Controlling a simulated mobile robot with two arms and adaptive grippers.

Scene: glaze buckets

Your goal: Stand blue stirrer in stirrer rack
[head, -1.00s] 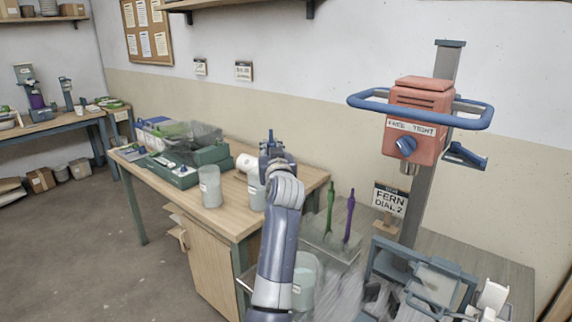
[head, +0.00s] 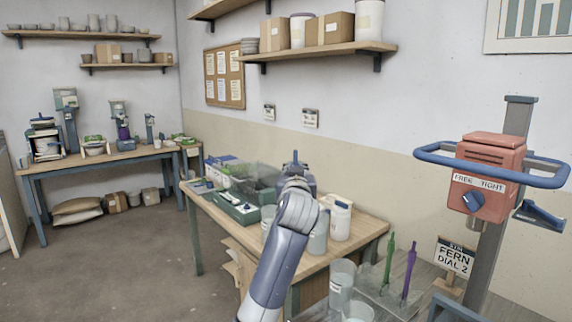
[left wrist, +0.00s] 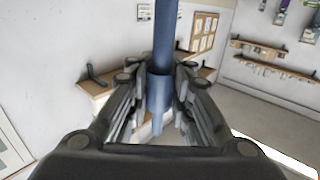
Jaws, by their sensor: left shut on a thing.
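My left gripper (head: 297,180) is up above the wooden table, seen mostly from behind its wrist. In the left wrist view its fingers (left wrist: 158,100) are shut on the shaft of the blue stirrer (left wrist: 165,30), which runs up out of the picture. In the head view the gripper and arm hide most of the stirrer. The stirrer rack (head: 375,292) is clear and low at the lower right. A green stirrer (head: 388,262) and a purple stirrer (head: 407,275) stand upright in it. My gripper is to the left of the rack and apart from it. My right gripper is out of view.
The wooden table (head: 355,248) holds a green case (head: 235,208), a white jug (head: 340,220) and translucent beakers. Clear buckets (head: 342,283) stand beside the rack. A red mixer head (head: 490,160) with a blue hoop and a "FERN DIAL 2" sign (head: 455,258) are at the right.

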